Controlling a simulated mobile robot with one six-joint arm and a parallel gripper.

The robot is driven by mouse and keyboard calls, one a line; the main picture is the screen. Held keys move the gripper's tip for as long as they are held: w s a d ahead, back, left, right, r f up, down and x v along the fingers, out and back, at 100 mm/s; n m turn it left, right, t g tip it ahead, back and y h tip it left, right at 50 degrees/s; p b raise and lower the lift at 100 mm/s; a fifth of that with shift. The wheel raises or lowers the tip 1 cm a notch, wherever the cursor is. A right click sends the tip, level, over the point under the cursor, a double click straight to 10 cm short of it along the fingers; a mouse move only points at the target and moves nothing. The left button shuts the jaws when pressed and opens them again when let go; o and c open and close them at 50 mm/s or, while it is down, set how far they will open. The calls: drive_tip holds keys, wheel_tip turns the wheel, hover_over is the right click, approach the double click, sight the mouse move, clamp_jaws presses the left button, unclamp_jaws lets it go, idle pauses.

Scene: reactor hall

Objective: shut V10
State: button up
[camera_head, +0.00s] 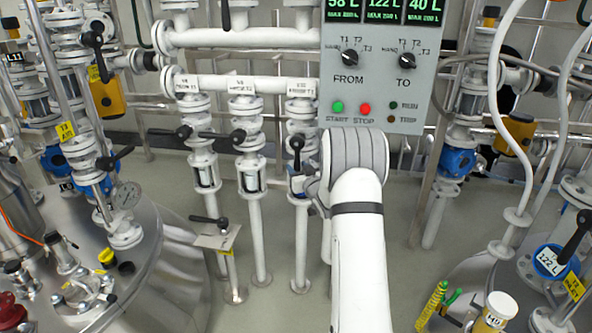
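Three white valve lines stand side by side in the middle. The right one carries a small tag that seems to read V10 (302,88). Its black lever (297,148) points along the pipe, up and down. The levers of the left valve (176,132) and the middle valve (236,136) lie crosswise, pointing left. My white arm comes up from the bottom, just right of the V10 line. Part of my gripper (313,192) shows at the left of my wrist, close beside the V10 valve below the lever. Its fingertips are mostly hidden, and contact cannot be told.
A grey control panel (378,90) with FROM and TO knobs hangs above my wrist. Steel vessels stand at lower left (165,275) and lower right (470,265). Grey floor is open between the pipes.

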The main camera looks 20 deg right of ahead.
drive_tip(key=shift+w, duration=0.45)
drive_tip(key=shift+c, duration=0.3)
clamp_jaws()
drive_tip(key=shift+a, duration=0.1)
